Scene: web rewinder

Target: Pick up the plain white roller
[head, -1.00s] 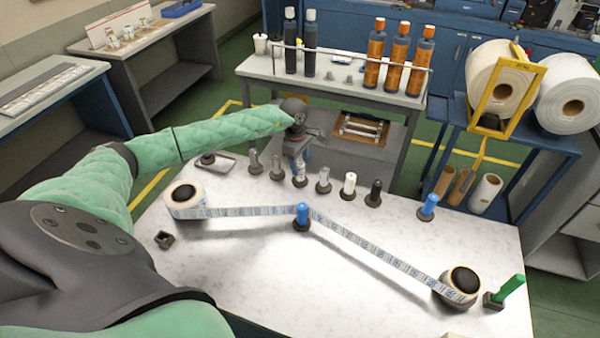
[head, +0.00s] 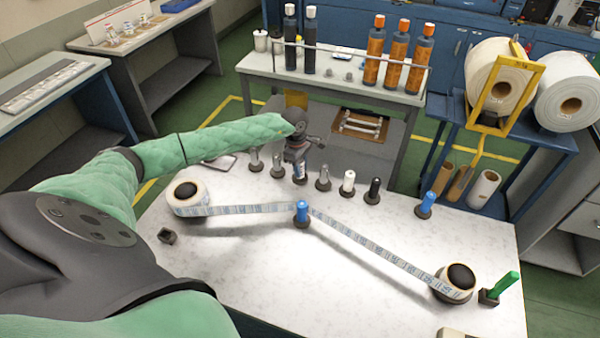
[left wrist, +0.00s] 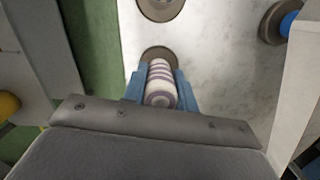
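The plain white roller (head: 348,180) stands upright on a dark round base in the row of posts along the table's far edge. My left gripper (head: 300,172) is left of it, pointing down over another post in that row. In the left wrist view its blue fingers (left wrist: 160,80) are on both sides of a white roller with purple-grey bands (left wrist: 160,84). I cannot tell whether the fingers press on this banded roller. It seems to stand at its round base (left wrist: 158,54). My right gripper is out of view.
Clear metal posts (head: 322,181) and a black roller (head: 373,190) stand in the same row. A printed web (head: 365,244) runs between two reels around a blue roller (head: 301,212). The table's front middle (head: 300,290) is clear.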

